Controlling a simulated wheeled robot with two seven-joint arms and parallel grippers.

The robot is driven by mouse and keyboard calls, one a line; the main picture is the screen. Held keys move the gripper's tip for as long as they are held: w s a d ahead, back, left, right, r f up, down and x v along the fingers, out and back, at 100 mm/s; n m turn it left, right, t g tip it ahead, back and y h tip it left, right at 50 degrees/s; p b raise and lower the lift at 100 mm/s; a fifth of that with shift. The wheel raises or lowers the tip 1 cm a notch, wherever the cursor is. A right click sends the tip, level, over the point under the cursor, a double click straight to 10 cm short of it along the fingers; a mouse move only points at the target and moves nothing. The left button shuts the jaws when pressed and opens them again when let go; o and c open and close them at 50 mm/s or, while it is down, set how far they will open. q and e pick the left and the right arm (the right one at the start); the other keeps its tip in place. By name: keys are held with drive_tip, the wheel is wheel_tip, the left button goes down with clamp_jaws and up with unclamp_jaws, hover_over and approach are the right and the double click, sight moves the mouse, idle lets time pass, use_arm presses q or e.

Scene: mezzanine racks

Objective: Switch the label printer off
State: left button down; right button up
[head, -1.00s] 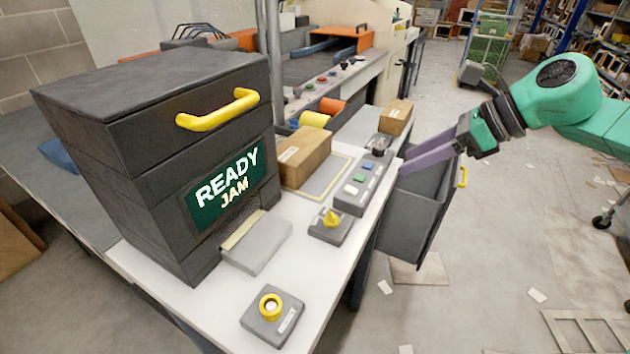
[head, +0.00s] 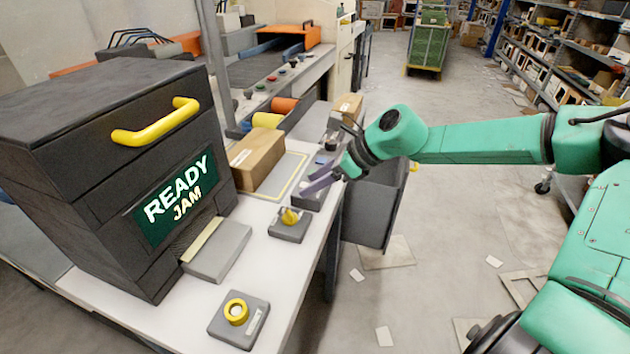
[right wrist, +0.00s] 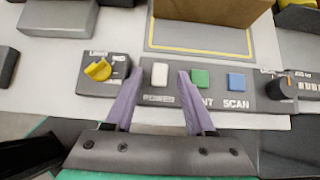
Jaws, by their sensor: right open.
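The label printer (head: 120,110) is a big dark machine with a yellow handle and a green screen reading READY and JAM. A grey button panel (head: 310,193) stands on the white bench beyond it. In the right wrist view the panel has a white button (right wrist: 159,75) marked POWER, a green button (right wrist: 200,78) with a partly covered label, and a blue button (right wrist: 236,82) marked SCAN. My right gripper (right wrist: 157,80) is open and empty, its purple fingers either side of the white button in that view; contact cannot be told. In the head view the right gripper (head: 314,180) partly covers the panel. My left gripper is not in view.
A box with a yellow knob (head: 290,218) and a box with a yellow-ringed button (head: 236,312) sit on the bench nearer me. A cardboard box (head: 257,158) lies behind the panel. A grey open bin (head: 372,205) hangs at the bench's right edge.

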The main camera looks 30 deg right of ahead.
clamp_jaws()
drive_tip(key=shift+w+a+r+g+h, duration=0.15)
drive_tip(key=shift+w+g+h, duration=0.05)
drive_tip(key=shift+g+h, duration=0.45)
drive_tip(key=shift+w+a+r+g+h, duration=0.15)
drive_tip(key=shift+g+h, duration=0.5)
unclamp_jaws()
drive_tip(key=shift+r, duration=0.1)
drive_tip(key=v, duration=1.4)
drive_tip(key=shift+r, duration=0.15)
